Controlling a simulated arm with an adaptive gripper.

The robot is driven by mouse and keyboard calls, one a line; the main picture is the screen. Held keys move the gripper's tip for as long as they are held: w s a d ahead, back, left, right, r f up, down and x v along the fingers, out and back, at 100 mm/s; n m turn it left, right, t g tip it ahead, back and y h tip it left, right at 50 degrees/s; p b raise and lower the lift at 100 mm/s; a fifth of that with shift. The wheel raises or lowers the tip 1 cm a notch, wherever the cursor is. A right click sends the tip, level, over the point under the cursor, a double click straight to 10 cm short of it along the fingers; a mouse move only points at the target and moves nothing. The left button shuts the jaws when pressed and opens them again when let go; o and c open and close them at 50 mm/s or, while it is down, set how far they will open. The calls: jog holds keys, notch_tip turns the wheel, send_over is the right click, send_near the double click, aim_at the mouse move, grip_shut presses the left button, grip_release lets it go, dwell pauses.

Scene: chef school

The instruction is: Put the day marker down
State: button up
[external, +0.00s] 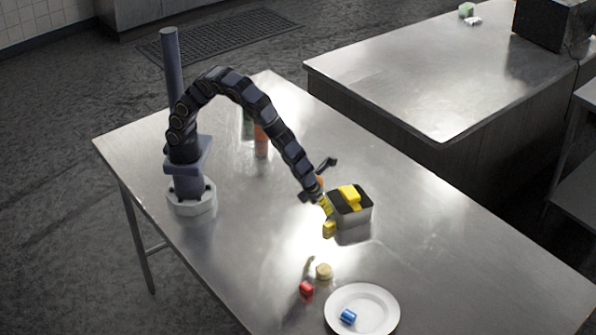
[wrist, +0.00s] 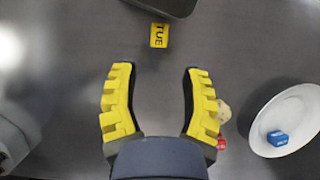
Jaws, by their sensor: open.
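The day marker is a small yellow block lettered TUE (wrist: 159,35), lying on the steel table in the wrist view, beyond my fingertips and close to a dark-edged container. A yellow block (external: 329,229) beside the container in the external view looks like the same marker. My gripper (wrist: 160,72) is open and empty, with its yellow ribbed fingers spread apart. In the external view my gripper (external: 322,186) is low over the table, just left of the container, and partly hard to make out.
The metal container (external: 353,229) shows something yellow (external: 349,194) at its top. A white plate (external: 378,304) holds a blue object (external: 348,316). A red object (external: 306,290) and a tan object (external: 324,271) lie nearby. Cans (external: 261,142) stand behind my arm. The table's right side is clear.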

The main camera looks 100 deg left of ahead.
jog(key=s+a+r+n+g, duration=0.2)
jog(key=s+a+r+n, duration=0.8)
jog(key=r+n, duration=0.35)
jog(key=s+a+r+n+g+h, duration=0.1)
jog(key=s+r+n, duration=0.4)
jog(key=s, duration=0.6)
jog(key=shift+s+a+n+g+h, duration=0.3)
jog(key=shift+a+n+g, duration=0.2)
jog(key=shift+a+n, duration=0.55)
jog(key=shift+o, duration=1.4)
jog(key=s+d+r+n+g+h, duration=0.1)
jog(key=s+d+n, duration=0.1)
jog(key=s+n, duration=0.4)
jog(key=s, duration=0.3)
jog(key=shift+s+r+h, duration=0.2)
jog(key=shift+s+h, duration=0.05)
jog(key=shift+h, duration=0.05)
